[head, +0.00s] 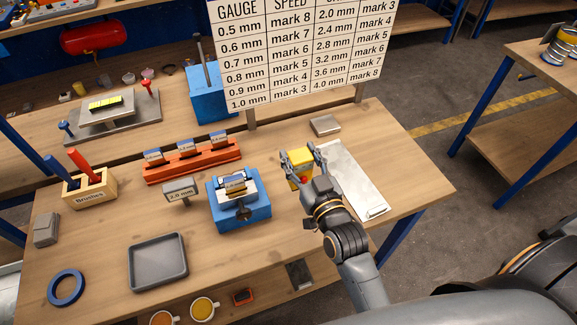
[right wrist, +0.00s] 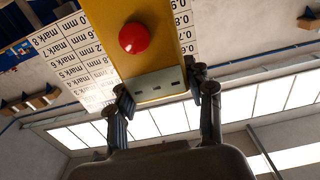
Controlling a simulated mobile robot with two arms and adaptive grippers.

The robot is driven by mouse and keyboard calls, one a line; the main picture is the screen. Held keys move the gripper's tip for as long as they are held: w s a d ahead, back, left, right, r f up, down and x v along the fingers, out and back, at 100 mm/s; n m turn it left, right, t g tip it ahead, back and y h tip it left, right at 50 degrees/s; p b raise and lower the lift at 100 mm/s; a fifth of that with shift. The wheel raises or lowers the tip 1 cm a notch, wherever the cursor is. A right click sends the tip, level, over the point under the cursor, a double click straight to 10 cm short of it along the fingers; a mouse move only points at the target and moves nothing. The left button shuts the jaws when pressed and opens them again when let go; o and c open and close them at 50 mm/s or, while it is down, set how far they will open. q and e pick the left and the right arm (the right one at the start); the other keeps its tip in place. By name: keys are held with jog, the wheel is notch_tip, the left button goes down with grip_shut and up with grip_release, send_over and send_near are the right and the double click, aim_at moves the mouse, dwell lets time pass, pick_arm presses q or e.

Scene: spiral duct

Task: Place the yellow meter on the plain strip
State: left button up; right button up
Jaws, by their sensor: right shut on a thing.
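The yellow meter (head: 300,167) is a small yellow box, just left of the upper part of the plain strip (head: 352,187). The strip is a bare silvery metal plate lying on the right part of the bench. My right gripper (head: 303,156) is shut on the meter, one finger on each side. In the right wrist view the meter (right wrist: 152,60) shows a red round button and a grey end with dark slots between my fingers (right wrist: 160,92). Whether the meter touches the bench is hard to tell. My left gripper is not in view.
A blue vise (head: 240,212) with a part in its jaws stands left of the meter. A small grey block (head: 324,125) lies behind it. The gauge chart (head: 300,50) stands at the back on posts. An orange rack (head: 193,164) and grey tray (head: 158,262) lie farther left.

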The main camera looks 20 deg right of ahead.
pick_arm(q)
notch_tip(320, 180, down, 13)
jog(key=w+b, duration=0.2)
jog(key=b, duration=1)
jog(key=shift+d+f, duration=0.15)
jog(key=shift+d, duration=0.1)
pick_arm(e)
jog(key=w+d+f, duration=0.3)
jog(key=w+f, duration=0.5)
jog(key=f, duration=0.2)
jog(key=shift+f, duration=0.3)
jog(key=shift+f, duration=0.1)
jog(key=o, duration=1.5)
jog(key=shift+f, duration=0.1)
jog(key=shift+c, duration=0.2)
